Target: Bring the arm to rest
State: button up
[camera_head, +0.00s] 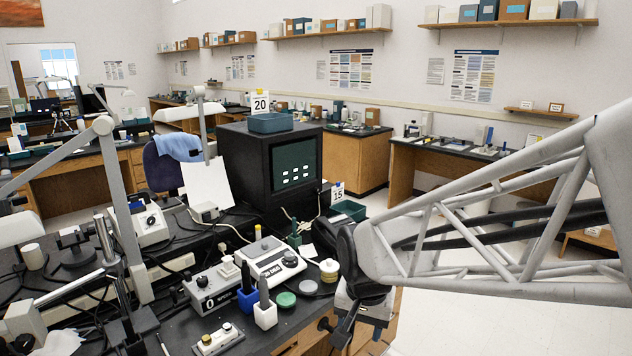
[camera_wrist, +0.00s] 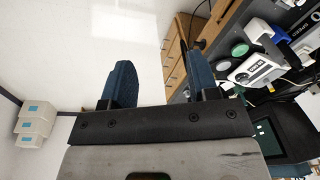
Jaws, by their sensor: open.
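My gripper (camera_wrist: 160,82) shows in the wrist view with two blue-grey fingers set wide apart. Nothing is between the fingers; white floor or wall and a strip of wooden drawers show behind them. In the head view my arm comes in from the right as a pale lattice frame, and my gripper (camera_head: 345,326) hangs at its end by the front right edge of the black workbench (camera_head: 322,305). Its fingers are small and partly hidden there. I cannot tell the exact gap to the bench edge.
Near the gripper stand a white scale-like device (camera_head: 270,259), a blue holder (camera_head: 248,302), a white holder (camera_head: 265,316) and a green lid (camera_head: 286,299). A black cabinet (camera_head: 262,165) stands behind, bearing a teal bin (camera_head: 270,123). Pale floor (camera_head: 490,320) is open at right.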

jog(key=s+d+r+n, duration=0.1)
jog(key=s+d+r, duration=0.1)
jog(key=s+d, duration=0.3)
jog(key=s+d+r+n+t, duration=0.1)
jog(key=s+d+r+n, duration=0.1)
jog(key=s+d, duration=0.3)
jog(key=s+r, duration=0.1)
jog(key=s, duration=0.3)
jog(key=shift+s+d+r+n+h, duration=0.15)
jog(key=shift+s+n+h, duration=0.15)
jog(key=shift+s, duration=0.1)
